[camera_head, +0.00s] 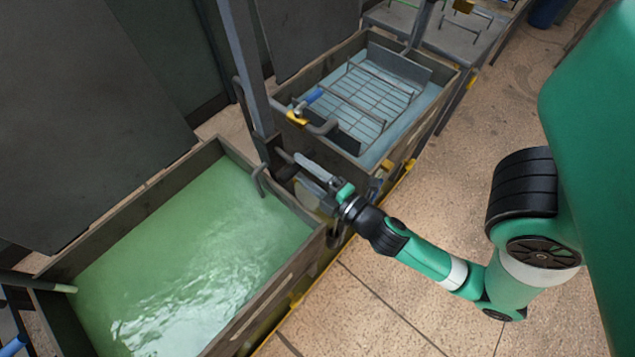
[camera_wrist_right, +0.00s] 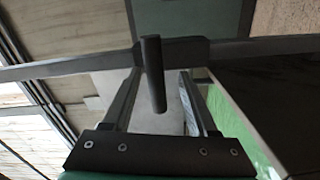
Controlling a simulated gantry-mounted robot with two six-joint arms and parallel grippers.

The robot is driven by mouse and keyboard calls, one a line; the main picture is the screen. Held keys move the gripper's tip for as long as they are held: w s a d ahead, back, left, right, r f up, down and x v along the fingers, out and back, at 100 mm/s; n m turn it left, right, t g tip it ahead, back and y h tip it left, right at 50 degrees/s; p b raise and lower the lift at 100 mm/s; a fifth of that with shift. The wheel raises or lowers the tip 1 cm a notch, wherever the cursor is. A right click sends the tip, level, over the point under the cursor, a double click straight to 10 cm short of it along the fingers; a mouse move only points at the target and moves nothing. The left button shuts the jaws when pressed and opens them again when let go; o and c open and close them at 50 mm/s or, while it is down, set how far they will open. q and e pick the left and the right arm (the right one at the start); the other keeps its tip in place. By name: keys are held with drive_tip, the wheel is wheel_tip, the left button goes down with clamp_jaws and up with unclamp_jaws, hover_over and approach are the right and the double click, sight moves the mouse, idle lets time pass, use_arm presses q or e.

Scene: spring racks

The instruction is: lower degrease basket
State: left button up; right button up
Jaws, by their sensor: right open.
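A wire-grid basket or rack (camera_head: 372,98) lies in the far tank (camera_head: 447,84), over pale blue liquid. I cannot tell if it is the degrease basket. The near tank (camera_head: 77,260) holds green liquid, and no basket shows in it. My right gripper (camera_head: 303,178) is at the upright post between the tanks. In the right wrist view its two fingers are open, and a dark round bar (camera_wrist_right: 152,65) shows between them. I cannot tell if the fingers touch it. My left gripper is not in view.
A grey upright post (camera_head: 243,60) rises between the tanks. Dark panels (camera_head: 75,110) stand behind the tanks. The tiled floor (camera_head: 400,310) on the right is clear around my arm.

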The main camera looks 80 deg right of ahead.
use_arm(q)
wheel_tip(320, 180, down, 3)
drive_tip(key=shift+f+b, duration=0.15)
drive_tip(key=shift+b, duration=0.85)
use_arm(e)
drive_tip(key=v, duration=0.5)
drive_tip(key=shift+s+a, duration=0.15)
drive_tip(key=shift+s, duration=0.1)
